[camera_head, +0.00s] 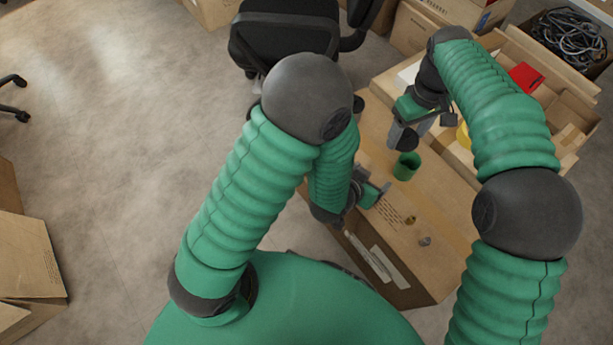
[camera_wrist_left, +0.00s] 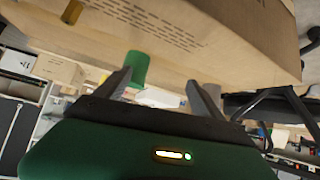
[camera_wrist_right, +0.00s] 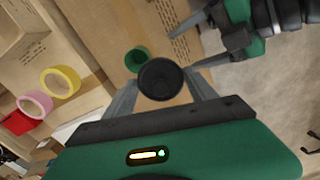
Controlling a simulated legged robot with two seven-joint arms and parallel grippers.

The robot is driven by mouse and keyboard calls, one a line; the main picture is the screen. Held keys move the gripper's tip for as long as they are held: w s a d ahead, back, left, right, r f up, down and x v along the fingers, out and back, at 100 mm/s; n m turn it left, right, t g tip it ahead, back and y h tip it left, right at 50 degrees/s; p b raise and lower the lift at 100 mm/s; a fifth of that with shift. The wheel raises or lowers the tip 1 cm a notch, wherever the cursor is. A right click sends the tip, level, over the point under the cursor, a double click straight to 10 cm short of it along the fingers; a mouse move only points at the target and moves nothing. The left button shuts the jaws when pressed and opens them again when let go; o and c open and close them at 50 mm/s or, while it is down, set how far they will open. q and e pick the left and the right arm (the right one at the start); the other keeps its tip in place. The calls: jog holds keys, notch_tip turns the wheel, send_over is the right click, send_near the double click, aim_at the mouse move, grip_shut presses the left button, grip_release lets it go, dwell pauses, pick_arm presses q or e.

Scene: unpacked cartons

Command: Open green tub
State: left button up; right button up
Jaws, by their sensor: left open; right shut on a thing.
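The green tub (camera_head: 406,167) stands on the closed carton (camera_head: 440,205). It also shows in the left wrist view (camera_wrist_left: 134,67) and in the right wrist view (camera_wrist_right: 137,60), where it looks open at the top. My right gripper (camera_head: 408,138) is above and beyond the tub, shut on a dark round lid (camera_wrist_right: 160,80) that shows between its fingers and apart from the tub. My left gripper (camera_head: 381,192) is open and empty, low over the carton at the tub's near left. It also shows in the right wrist view (camera_wrist_right: 190,48).
Two small pieces, one brassy (camera_head: 411,220) and one grey (camera_head: 425,241), are on the carton's near part. An open carton at the right holds a red item (camera_head: 525,77). A yellow ring (camera_wrist_right: 60,82) and a pink ring (camera_wrist_right: 35,103) lie nearby. An office chair (camera_head: 285,40) stands behind.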

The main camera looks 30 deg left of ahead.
pick_arm(q)
jog(key=s+a+r+g+y, duration=0.1)
jog(key=s+a+r+g, duration=0.2)
jog(key=s+a, duration=0.3)
jog(key=s+a+r+n+g+y, duration=0.1)
jog(key=s+a+r+g, duration=0.3)
jog(key=s+a, duration=0.2)
jog(key=shift+s+a, duration=0.15)
jog(key=shift+a, duration=0.05)
